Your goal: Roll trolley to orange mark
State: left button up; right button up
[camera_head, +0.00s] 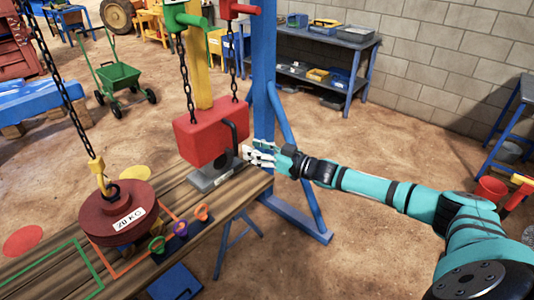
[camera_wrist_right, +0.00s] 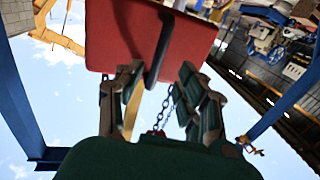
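A red block (camera_head: 210,133) with a black handle (camera_head: 234,135) hangs on chains below a green fitting (camera_head: 183,18) and a red fitting (camera_head: 238,9). The block is just above or on a grey base (camera_head: 210,177) on the wooden bench; I cannot tell which. I cannot tell which part is the trolley; any rail above is out of view. An orange outline (camera_head: 122,270) is on the bench, partly hidden by the weights. My right gripper (camera_head: 250,155) is open beside the block. In the right wrist view its fingers (camera_wrist_right: 160,100) stand apart, either side of the handle (camera_wrist_right: 158,55). My left gripper is not in view.
Red weights marked 20 KG (camera_head: 105,222) hang from a yellow hook (camera_head: 98,170) at the left. A blue post (camera_head: 264,75) rises behind my gripper. A green cart (camera_head: 118,76) stands behind. The floor at right is mostly clear.

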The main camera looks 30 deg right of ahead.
jog(key=shift+v, duration=2.3)
notch_tip(320, 180, down, 20)
jog(key=s+d+m+g+h, duration=0.2)
jog(key=d+h, duration=0.1)
jog(key=h, duration=0.2)
jog(key=s+f+m+g+h, duration=0.1)
jog(key=s+f, duration=0.4)
jog(key=f, duration=0.3)
jog(key=s+f+g+h, duration=0.2)
jog(key=s+f, duration=0.2)
jog(key=f, duration=0.5)
jog(key=s+a+f+g+h, duration=0.1)
jog(key=s+a+f+g, duration=0.15)
jog(key=s+f, duration=0.65)
jog(key=s+a+f+g, duration=0.2)
jog(key=s+a+f, duration=0.1)
jog(key=s+f, duration=0.55)
jog(key=s+a+f+g, duration=0.1)
jog(key=s+a, duration=0.2)
jog(key=s, duration=0.5)
jog(key=s+a+f+g, duration=0.2)
jog(key=s, duration=0.6)
jog(key=s+a+f+g, duration=0.2)
jog(key=s+a, duration=0.1)
jog(key=s, duration=0.5)
jog(key=shift+a, duration=0.35)
